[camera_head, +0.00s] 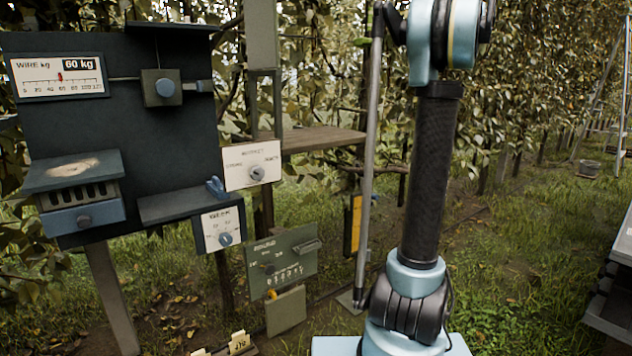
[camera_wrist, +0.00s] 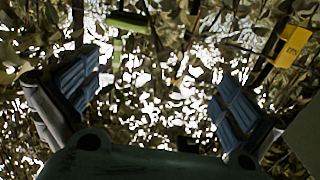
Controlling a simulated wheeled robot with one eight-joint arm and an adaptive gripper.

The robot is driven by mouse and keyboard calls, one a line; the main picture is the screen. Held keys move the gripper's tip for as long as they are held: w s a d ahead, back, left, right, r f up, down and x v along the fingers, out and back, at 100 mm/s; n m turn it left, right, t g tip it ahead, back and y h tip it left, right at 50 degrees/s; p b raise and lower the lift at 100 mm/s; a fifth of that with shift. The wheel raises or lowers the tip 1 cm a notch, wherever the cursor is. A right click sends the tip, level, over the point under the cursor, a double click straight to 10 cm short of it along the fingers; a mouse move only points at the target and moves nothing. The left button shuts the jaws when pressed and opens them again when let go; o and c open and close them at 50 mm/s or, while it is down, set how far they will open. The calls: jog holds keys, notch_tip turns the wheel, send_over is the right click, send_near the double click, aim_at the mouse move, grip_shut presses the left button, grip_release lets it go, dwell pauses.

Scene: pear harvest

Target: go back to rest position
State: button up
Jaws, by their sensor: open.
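My gripper (camera_wrist: 155,100) shows in the wrist view with its two fingers wide apart, one at the left and one at the right. Nothing is between the fingers; behind them are leaves and bright sky. In the head view my arm stands upright right of centre and its upper end runs out of the top of the picture, so my gripper is not seen there.
A dark panel (camera_head: 120,120) with a wire gauge (camera_head: 60,77) and dials stands at the left. A wooden shelf (camera_head: 322,139) is behind it. A ladder (camera_head: 622,90) stands at far right. Grass (camera_head: 530,225) is open right of my arm. A yellow box (camera_wrist: 290,45) hangs at upper right.

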jog(key=s+a+f+m+g+h, duration=0.1)
jog(key=s+a+f+g, duration=0.2)
jog(key=s+a+f, duration=0.45)
jog(key=s+a+f+m+g+h, duration=0.1)
jog(key=s+a+f+g, duration=0.3)
jog(key=s+f, duration=0.7)
jog(key=s+a+f+g+h, duration=0.1)
jog(key=s+a+f, duration=0.6)
jog(key=f, duration=0.5)
jog(key=s+d+f+m+g+h, duration=0.2)
jog(key=s+f+h, duration=0.1)
jog(key=s+f, duration=0.9)
jog(key=s+d+f+m+g+h, duration=0.2)
jog(key=s+f, duration=1.1)
jog(key=f, duration=0.8)
jog(key=m+h, duration=0.1)
jog(key=h, duration=0.1)
jog(key=shift+s+h, duration=0.2)
jog(key=shift+h, duration=0.1)
jog(key=shift+d+f, duration=0.1)
jog(key=shift+w+f, duration=0.2)
jog(key=shift+w, duration=0.25)
